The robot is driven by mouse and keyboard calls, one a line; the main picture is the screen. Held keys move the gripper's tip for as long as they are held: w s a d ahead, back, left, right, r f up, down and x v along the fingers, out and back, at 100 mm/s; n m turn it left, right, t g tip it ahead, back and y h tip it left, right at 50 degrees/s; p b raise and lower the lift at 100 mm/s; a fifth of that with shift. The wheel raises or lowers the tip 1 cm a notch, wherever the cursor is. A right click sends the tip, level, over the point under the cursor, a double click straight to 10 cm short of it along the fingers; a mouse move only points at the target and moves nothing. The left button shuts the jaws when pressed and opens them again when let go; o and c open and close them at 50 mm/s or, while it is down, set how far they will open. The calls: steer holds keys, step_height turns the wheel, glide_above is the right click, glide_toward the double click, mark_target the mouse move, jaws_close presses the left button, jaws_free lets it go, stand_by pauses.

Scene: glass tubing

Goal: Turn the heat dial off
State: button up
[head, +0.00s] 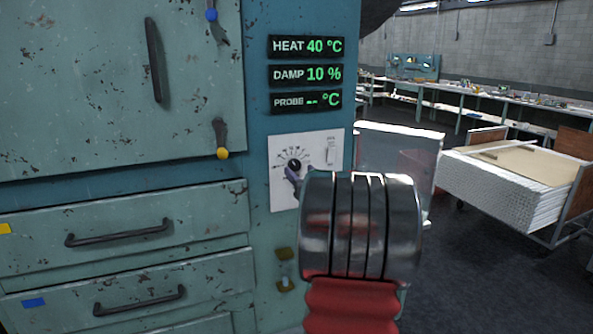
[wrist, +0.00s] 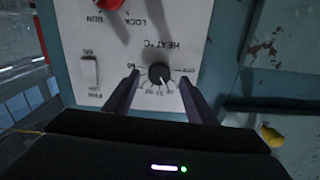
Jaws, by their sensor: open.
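The heat dial (wrist: 160,74) is a small black round knob on a white panel marked "HEAT °C", seen upside down in the wrist view. In the head view the dial (head: 295,165) is partly hidden by a finger. My gripper (wrist: 159,78) is open, one dark finger on each side of the dial, with gaps between the fingers and the knob. In the head view one purplish finger of my gripper (head: 291,174) shows at the dial's lower left; my arm hides the rest. The heat display (head: 307,46) reads 40 °C.
A fan switch (wrist: 89,71) and a red knob (wrist: 107,4) share the panel. Damp (head: 305,75) and probe (head: 305,101) displays sit above it. Cabinet drawers (head: 120,232) with handles lie left. A yellow-tipped lever (head: 222,145) is nearby. A paper-stacked cart (head: 515,175) stands right.

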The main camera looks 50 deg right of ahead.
mark_target(295, 167)
steer(key=shift+x, duration=1.7)
steer(key=shift+c, duration=0.4)
steer(key=shift+a, duration=0.1)
steer(key=c, duration=1)
steer(key=shift+o, duration=0.2)
